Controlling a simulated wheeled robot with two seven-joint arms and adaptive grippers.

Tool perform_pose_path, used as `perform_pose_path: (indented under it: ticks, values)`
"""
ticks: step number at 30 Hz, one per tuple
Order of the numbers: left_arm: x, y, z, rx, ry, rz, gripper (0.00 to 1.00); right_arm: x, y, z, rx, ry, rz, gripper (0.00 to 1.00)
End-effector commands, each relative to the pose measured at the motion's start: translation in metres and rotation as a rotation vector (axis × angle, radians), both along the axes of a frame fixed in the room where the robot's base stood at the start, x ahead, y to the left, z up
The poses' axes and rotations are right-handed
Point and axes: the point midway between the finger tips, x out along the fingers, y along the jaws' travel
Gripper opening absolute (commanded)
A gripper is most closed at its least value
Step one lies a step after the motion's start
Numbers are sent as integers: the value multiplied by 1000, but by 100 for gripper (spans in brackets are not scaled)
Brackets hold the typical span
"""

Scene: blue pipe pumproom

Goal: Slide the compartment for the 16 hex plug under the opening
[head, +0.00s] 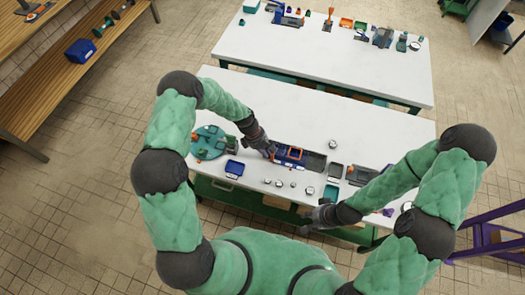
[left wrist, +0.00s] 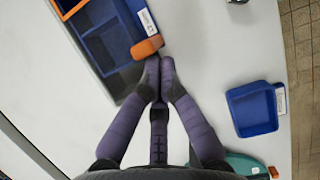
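A blue sliding tray (left wrist: 107,40) with compartments sits in a dark grey rail (left wrist: 122,92) in the left wrist view; it also shows in the head view (head: 281,151). It has a white label (left wrist: 148,21), too small to read, and an orange knob (left wrist: 147,47) at its end. An orange frame (left wrist: 68,8), the opening, lies over the tray at upper left. My left gripper (left wrist: 160,64) has its fingertips together beside the orange knob, with nothing seen between them. I cannot tell whether they touch the knob. My right gripper (head: 318,217) is near the table's front edge; its fingers are unclear.
A blue bin (left wrist: 253,108) stands right of my left gripper. A round teal tray (head: 208,142) with parts is at the table's left. Several small round pieces (head: 292,184) stand along the front. Grey and green bins (head: 333,171) are to the right.

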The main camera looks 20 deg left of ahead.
Motion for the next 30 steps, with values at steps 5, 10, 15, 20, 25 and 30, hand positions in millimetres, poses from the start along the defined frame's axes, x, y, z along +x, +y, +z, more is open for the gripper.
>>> perform_pose_path:
  ticks: [5,10,15,20,25,30]
  values:
    - [0,-13,0,0,-1,0,0,0,0,-1,0,0,0,40]
    - [0,-13,0,0,-1,1,0,0,0,-1,0,0,0,40]
    - [0,-9,0,0,-1,1,0,0,0,-1,0,0,0,40]
    - [-1,6,-1,0,0,1,0,0,0,-4,0,0,0,40]
    - [-1,24,20,1,-4,-3,0,0,0,-4,0,0,0,40]
    - [-1,37,52,1,-3,-2,0,0,0,-3,0,0,0,40]
